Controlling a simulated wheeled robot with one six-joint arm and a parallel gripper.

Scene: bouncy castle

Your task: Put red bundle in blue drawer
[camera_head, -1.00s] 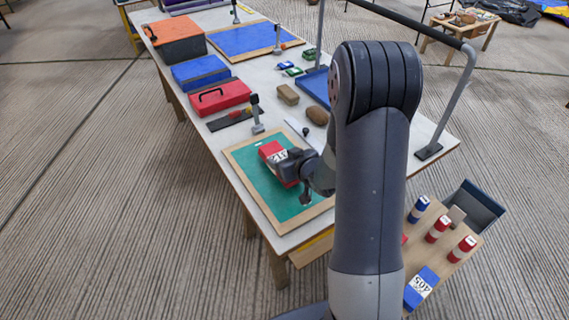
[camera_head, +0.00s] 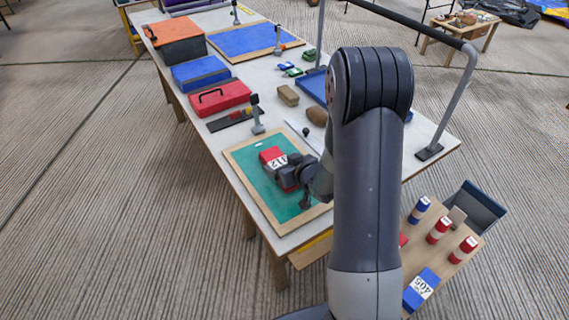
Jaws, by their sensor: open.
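The red bundle (camera_head: 269,155) with a white number label lies on the green board at the near end of the long table. My gripper (camera_head: 281,183) is open at the bundle's near side and hides part of it. I cannot tell whether the fingers are around the bundle or only beside it. A blue drawer cannot be made out for certain. A dark blue open-topped box (camera_head: 480,207) stands at the right, by the small wooden table.
The wood-framed green board (camera_head: 262,198) lies under my gripper. A grey clamp (camera_head: 257,114) stands at its far edge. A red toolbox (camera_head: 220,98) and blue box (camera_head: 200,72) are farther back. A blue bundle (camera_head: 421,288) and several cylinders stand at the lower right.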

